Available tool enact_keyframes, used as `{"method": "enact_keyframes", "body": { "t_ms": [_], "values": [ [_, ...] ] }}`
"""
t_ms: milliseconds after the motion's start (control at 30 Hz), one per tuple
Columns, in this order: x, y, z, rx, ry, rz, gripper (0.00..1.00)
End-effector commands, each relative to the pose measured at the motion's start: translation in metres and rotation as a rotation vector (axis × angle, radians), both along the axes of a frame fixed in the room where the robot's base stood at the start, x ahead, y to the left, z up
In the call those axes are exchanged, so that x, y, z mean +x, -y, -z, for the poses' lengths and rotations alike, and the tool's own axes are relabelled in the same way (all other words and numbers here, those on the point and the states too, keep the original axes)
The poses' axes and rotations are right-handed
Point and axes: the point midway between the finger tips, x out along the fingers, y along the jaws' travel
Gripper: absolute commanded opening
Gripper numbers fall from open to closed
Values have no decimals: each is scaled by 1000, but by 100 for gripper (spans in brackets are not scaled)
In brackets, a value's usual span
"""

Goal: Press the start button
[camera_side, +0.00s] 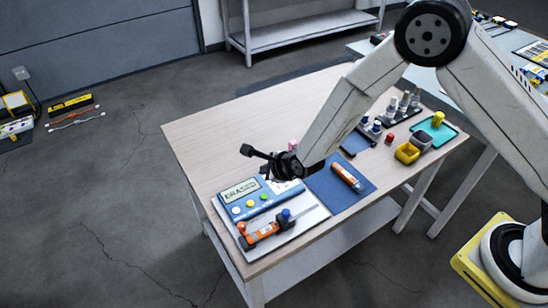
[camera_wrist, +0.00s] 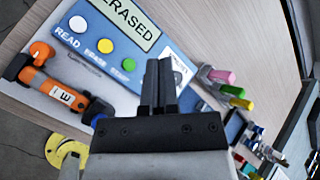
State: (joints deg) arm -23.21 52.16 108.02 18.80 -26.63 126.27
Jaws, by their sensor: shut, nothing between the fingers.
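A blue control box (camera_side: 247,204) sits on a white board on the table. Its display (camera_wrist: 128,22) reads "ERASED". It has a white button (camera_wrist: 77,24) labelled READ, a yellow button (camera_wrist: 105,46) labelled ERASE, and a green button (camera_wrist: 129,64) whose label is too small to read surely. In the side view the green button (camera_side: 264,197) is the rightmost. My gripper (camera_wrist: 158,62) is shut and empty. Its fingertips appear just right of the green button in the wrist view, and the side view shows my gripper (camera_side: 266,167) raised above the box.
An orange sensor (camera_wrist: 50,88) lies in a dark holder in front of the box. Another orange sensor (camera_side: 348,178) lies on a blue mat (camera_side: 326,189) to the right. Yellow and grey cups (camera_side: 407,153), a teal tray (camera_side: 440,130) and small bottles stand farther right. The table's back left is clear.

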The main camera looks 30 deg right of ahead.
Motion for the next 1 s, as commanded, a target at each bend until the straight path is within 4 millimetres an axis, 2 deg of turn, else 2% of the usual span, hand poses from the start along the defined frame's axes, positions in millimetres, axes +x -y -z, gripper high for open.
{"method": "enact_keyframes", "body": {
  "t_ms": [700,1000],
  "values": [
    [0,0,68,-2,-1,-1,0],
    [0,0,80,1,1,-1,0]
  ]
}}
